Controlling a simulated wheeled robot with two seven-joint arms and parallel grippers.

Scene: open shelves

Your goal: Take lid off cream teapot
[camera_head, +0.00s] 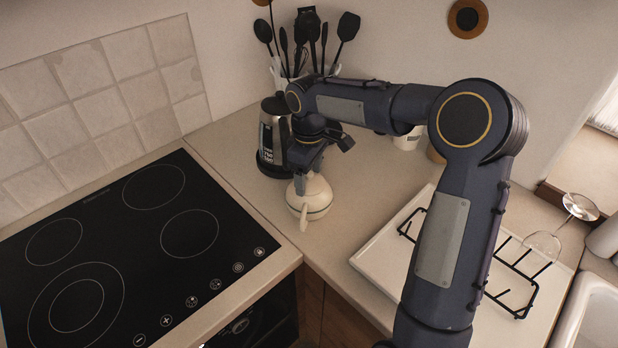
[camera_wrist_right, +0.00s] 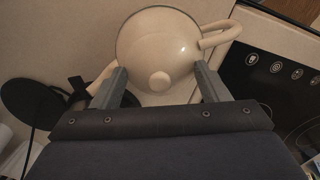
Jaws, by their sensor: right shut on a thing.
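The cream teapot (camera_head: 318,204) stands on the counter to the right of the hob, with its handle towards the front. In the right wrist view its round cream lid (camera_wrist_right: 158,45) with a small round knob (camera_wrist_right: 159,82) fills the top middle. My right gripper (camera_head: 304,186) reaches down over the teapot's top. Its two fingers (camera_wrist_right: 162,84) lie on either side of the knob and are shut on the lid. The seam between lid and pot is not clear, so I cannot tell whether the lid is raised. My left gripper is not in view.
A dark kettle (camera_head: 269,140) stands close behind the teapot, with black utensils (camera_head: 306,35) in a holder behind it. The black hob (camera_head: 130,235) lies at left. A white tray (camera_head: 374,262) with a black rack and glasses lies at right.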

